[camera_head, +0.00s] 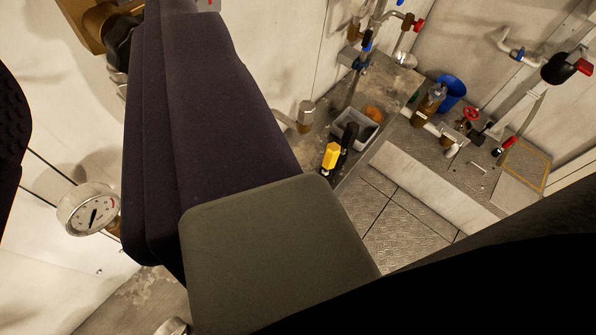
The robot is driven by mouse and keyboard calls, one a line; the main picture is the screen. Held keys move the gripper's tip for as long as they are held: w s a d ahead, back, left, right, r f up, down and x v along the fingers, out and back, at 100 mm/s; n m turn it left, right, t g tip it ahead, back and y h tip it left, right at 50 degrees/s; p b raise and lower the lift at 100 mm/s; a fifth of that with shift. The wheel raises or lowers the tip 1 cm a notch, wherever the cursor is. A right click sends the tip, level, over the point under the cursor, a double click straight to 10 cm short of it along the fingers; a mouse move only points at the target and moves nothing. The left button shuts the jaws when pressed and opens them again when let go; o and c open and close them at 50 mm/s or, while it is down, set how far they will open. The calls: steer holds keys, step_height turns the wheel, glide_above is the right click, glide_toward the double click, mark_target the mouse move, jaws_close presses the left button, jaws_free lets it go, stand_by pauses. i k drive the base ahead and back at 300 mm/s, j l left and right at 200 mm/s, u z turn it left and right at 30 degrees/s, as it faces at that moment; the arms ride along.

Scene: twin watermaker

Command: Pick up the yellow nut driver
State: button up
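The yellow nut driver (330,156) shows as a small yellow handle, upright or nearly so, near the bench edge at the centre right. A black handle stands close beside it. I cannot tell which of the dark shapes in front are my gripper. No fingertips show clearly, and nothing visible is around the yellow handle, though depth is hard to judge.
A white bin (366,128) stands behind the handles on the metal bench (398,84). A blue bucket (451,92), pipes and red-handled valves (472,114) are at the right. A pressure gauge (88,210) is at the left. Some floor (405,235) is clear below the bench.

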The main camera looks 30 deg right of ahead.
mark_target(330, 158)
steer(key=i+l+z, duration=0.2)
steer(key=i+l, duration=0.8)
